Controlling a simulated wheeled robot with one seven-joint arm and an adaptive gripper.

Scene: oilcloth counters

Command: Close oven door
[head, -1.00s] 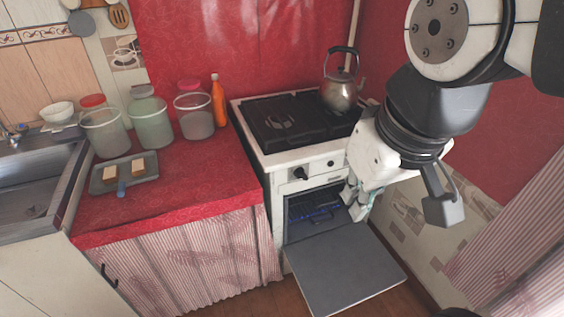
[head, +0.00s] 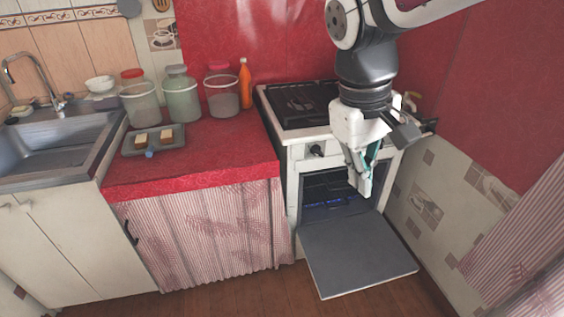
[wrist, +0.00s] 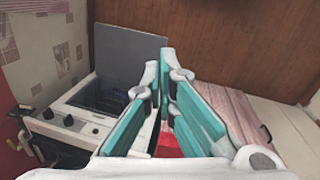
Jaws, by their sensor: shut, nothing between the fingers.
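The oven door (head: 355,258) is a flat grey panel, folded down and open in front of the white stove (head: 296,165). Above it the oven cavity (head: 322,208) shows a dark rack inside. In the wrist view the open door (wrist: 128,48) lies behind and left of the fingers, beside the stove's knob panel (wrist: 72,123). My gripper (head: 361,190) has white and teal fingers, is shut and empty, and hangs in front of the right side of the oven opening, above the door. I see no clear contact with the door. It fills the middle of the wrist view (wrist: 163,68).
A red counter (head: 200,172) with jars (head: 183,100), an orange bottle (head: 245,85) and a tray (head: 168,151) stands left of the stove. The tiled wall (head: 430,205) is close on the right. Wooden floor (head: 235,297) is clear in front.

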